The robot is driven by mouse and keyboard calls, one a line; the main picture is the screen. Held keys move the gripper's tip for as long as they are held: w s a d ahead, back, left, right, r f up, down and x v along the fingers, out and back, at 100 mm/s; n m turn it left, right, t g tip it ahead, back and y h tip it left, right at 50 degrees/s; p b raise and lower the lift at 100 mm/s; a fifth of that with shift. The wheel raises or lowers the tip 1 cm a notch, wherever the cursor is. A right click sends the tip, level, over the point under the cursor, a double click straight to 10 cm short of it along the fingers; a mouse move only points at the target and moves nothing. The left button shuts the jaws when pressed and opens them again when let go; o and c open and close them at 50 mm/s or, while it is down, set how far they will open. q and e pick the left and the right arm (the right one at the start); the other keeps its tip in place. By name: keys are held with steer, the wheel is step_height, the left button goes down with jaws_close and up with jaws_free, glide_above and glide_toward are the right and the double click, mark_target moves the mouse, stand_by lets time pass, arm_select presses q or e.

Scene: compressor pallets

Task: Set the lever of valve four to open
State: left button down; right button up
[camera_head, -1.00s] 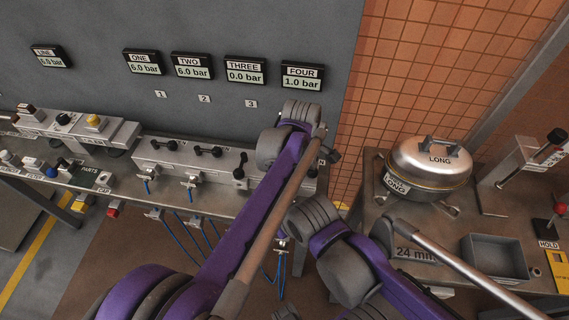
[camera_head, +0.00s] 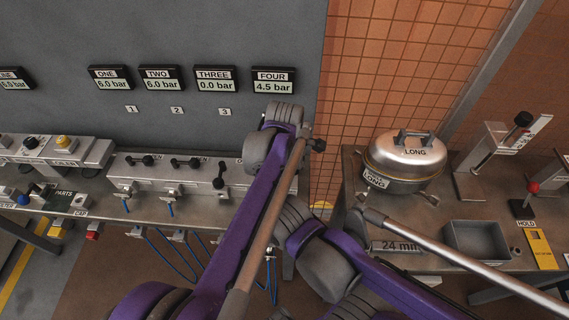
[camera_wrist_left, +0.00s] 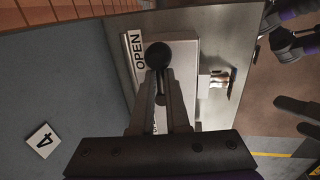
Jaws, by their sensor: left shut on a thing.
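In the left wrist view my left gripper (camera_wrist_left: 161,95) is shut on the lever of valve four, with a finger on either side. The lever's round black knob (camera_wrist_left: 158,55) shows just past the fingertips, beside the word OPEN (camera_wrist_left: 138,52) on the valve's pale block (camera_wrist_left: 184,60). A second label lower down is mostly hidden by the fingers. A tag with a 4 (camera_wrist_left: 42,141) is on the grey wall. In the head view the gauge FOUR (camera_head: 273,81) reads 4.5 bar; my left arm hides the gripper and most of valve four.
Valve levers one (camera_head: 140,161), two (camera_head: 185,163) and three (camera_head: 219,181) stand left of my left arm on the same block. Blue hoses (camera_head: 178,262) hang below. On the right bench stand a metal tank (camera_head: 405,160) and a grey tray (camera_head: 476,243).

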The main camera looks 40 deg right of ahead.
arm_select(q)
steer(key=shift+s+d, duration=0.15)
steer(key=c, duration=0.9)
jaws_free()
steer(key=shift+r, duration=0.3)
steer(key=r, duration=0.3)
steer(key=s+a+r, duration=0.1)
steer(key=r, duration=0.6)
steer(key=shift+s+a, duration=0.2)
steer(key=shift+a, duration=0.05)
